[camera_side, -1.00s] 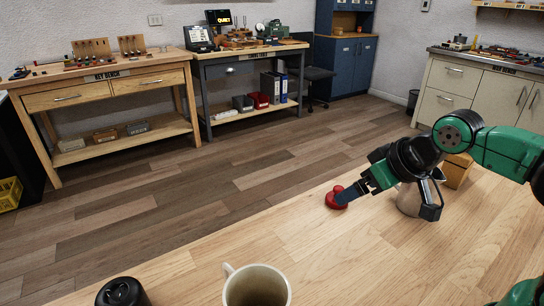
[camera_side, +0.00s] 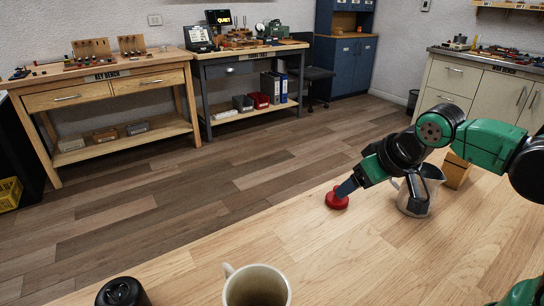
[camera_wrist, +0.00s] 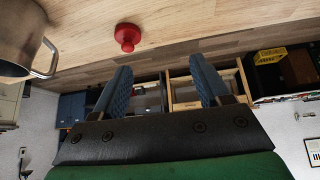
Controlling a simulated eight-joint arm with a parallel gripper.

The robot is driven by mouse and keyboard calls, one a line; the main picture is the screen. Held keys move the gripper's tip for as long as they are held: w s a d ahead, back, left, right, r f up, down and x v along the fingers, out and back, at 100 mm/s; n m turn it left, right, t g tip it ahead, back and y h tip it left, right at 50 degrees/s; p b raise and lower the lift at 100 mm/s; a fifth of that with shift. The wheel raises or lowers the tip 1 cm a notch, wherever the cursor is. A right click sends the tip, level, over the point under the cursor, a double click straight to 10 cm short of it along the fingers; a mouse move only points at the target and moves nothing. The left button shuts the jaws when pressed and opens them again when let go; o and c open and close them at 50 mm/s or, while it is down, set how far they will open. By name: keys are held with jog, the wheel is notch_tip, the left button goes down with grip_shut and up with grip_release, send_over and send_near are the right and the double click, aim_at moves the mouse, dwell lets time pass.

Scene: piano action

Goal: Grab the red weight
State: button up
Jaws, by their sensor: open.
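The red weight (camera_side: 337,202), a round base with a knob, stands on the wooden table near its far edge. In the wrist view, the red weight (camera_wrist: 127,36) lies beyond the fingertips, left of the middle of the gap, with nothing between the fingers. My gripper (camera_side: 346,187) slants down to the left, its blue fingers overlapping the weight's upper part in the side view. I cannot tell whether they touch. In the wrist view my gripper (camera_wrist: 160,68) has its two fingers spread wide apart.
A metal jug (camera_side: 416,200) stands close to the right of the weight, partly behind my arm, and a wooden block (camera_side: 456,171) is behind it. A cream mug (camera_side: 238,283) and a black object (camera_side: 122,292) stand at the front. The table between is clear.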

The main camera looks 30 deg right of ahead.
jog(key=w+d+f+m+g+h, duration=0.1)
jog(key=w+d+f+m+h, duration=0.2)
jog(key=w+f+m+h, duration=0.25)
jog(key=m+h, duration=0.4)
jog(key=m, duration=0.2)
send_over(332, 201)
jog(key=a, duration=0.1)
jog(key=f, duration=0.2)
jog(key=s+f, duration=0.1)
jog(key=shift+a+f+g, duration=0.1)
jog(key=shift+f+g, duration=0.25)
jog(key=shift+g, duration=0.05)
jog(key=shift+f+m+h, duration=0.35)
jog(key=shift+f+h, duration=0.1)
jog(key=shift+f, duration=0.05)
jog(key=shift+x, duration=2.95)
grip_shut()
